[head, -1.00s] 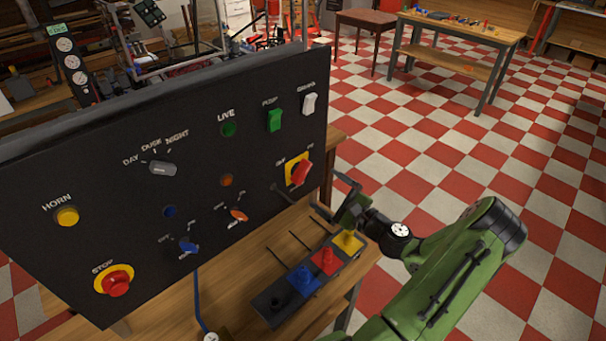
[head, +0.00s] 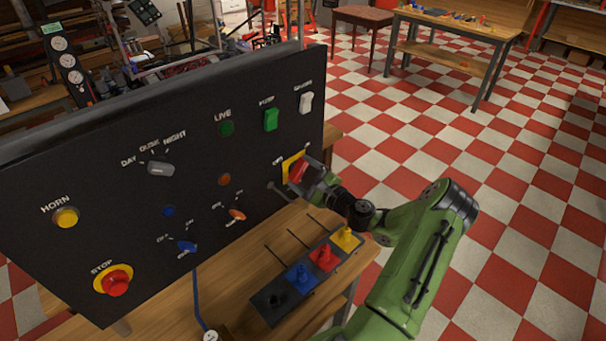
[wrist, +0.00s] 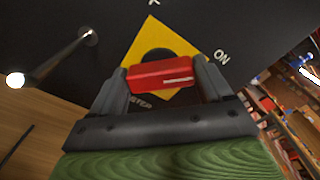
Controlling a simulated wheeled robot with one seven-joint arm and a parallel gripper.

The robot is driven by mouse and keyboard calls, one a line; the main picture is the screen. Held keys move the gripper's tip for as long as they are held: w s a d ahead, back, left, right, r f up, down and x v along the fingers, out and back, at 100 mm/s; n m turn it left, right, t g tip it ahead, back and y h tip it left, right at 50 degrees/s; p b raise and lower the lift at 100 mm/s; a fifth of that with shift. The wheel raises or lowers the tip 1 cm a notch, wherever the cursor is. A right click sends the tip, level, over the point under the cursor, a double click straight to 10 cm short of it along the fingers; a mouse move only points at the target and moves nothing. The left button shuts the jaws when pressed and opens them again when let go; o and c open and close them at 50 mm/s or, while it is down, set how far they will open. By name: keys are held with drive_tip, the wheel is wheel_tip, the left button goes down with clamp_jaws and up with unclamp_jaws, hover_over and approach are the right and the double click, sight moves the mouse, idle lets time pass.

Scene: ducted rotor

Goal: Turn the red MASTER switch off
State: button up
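The red MASTER switch handle (wrist: 162,75) is a bar on a yellow diamond plate (wrist: 150,38) on the black panel. In the wrist view its right end points roughly towards the ON mark. In the head view the red handle (head: 297,171) is partly covered by my gripper (head: 308,178). My gripper (wrist: 163,82) has one finger at each end of the bar in the wrist view. The fingers look spread apart around the handle. Whether they touch it is hard to tell.
The black panel (head: 110,190) also carries a green PUMP switch (head: 270,119), a white switch (head: 305,102) and an orange knob (head: 237,215). A metal rod (wrist: 55,58) sticks out beside the yellow plate. A lever box (head: 270,311) with coloured handles stands on the bench below my arm.

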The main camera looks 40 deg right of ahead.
drive_tip(key=shift+c, duration=0.8)
drive_tip(key=shift+f+n+b, duration=0.1)
drive_tip(key=shift+n+b, duration=0.2)
drive_tip(key=shift+b, duration=0.1)
drive_tip(key=n+b, duration=0.3)
drive_tip(key=shift+f, duration=0.15)
drive_tip(key=n+b, duration=0.2)
drive_tip(key=b, duration=0.1)
drive_tip(key=n+b, duration=0.3)
drive_tip(key=shift+a+f+n, duration=0.1)
drive_tip(key=shift+f+n, duration=0.1)
drive_tip(key=shift+n, duration=0.1)
drive_tip(key=n+b, duration=0.5)
drive_tip(key=b, duration=0.2)
drive_tip(key=shift+f, duration=0.15)
drive_tip(key=n+b, duration=0.3)
drive_tip(key=b, duration=0.1)
drive_tip(key=shift+n+b, duration=0.35)
drive_tip(key=shift+n, duration=0.05)
